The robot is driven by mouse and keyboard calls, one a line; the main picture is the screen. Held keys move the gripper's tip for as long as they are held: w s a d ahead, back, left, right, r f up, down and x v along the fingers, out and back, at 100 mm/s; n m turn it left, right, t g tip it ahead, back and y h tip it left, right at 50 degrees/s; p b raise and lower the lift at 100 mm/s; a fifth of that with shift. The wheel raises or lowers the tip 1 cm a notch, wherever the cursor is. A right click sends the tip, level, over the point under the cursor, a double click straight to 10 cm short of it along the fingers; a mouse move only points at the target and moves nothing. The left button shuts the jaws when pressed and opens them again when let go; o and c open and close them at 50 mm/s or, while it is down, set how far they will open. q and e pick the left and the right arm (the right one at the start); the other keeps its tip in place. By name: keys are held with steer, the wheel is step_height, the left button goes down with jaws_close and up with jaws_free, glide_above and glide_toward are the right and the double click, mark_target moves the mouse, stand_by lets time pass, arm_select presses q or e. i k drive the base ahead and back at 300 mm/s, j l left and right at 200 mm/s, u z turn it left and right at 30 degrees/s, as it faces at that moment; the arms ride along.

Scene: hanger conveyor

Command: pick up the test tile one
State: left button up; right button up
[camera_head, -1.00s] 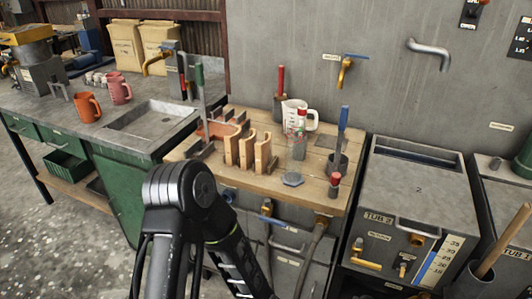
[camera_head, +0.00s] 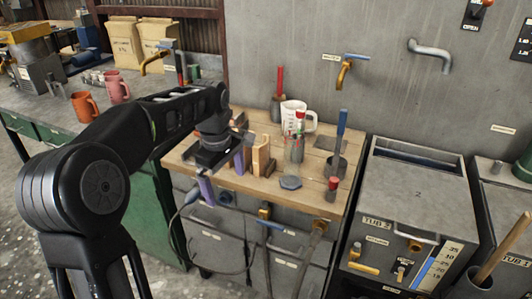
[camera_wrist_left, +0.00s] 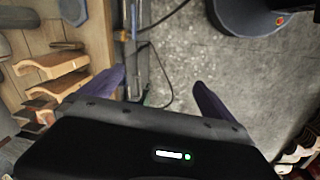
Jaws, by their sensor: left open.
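Several tan L-shaped tiles (camera_head: 261,158) stand in a row on the wooden worktop; I cannot tell which is test tile one. My left arm hides part of the row in the head view. In the left wrist view the tiles (camera_wrist_left: 52,62) are at the left edge, beside the left finger. My left gripper (camera_head: 222,174) is open, with purple fingers, near the worktop's front left edge. In the left wrist view the gap of the left gripper (camera_wrist_left: 160,78) is empty, with concrete floor below it. My right gripper is not in view.
The wooden worktop (camera_head: 310,193) also holds a white measuring jug (camera_head: 295,113), a clear cylinder (camera_head: 293,150) and a blue-handled tool (camera_head: 341,125). Tub 2 (camera_head: 415,190) stands to the right. Orange (camera_head: 84,105) and pink (camera_head: 116,89) mugs are on the left bench.

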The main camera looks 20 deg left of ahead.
mark_target(260, 154)
steer(key=i, duration=0.9)
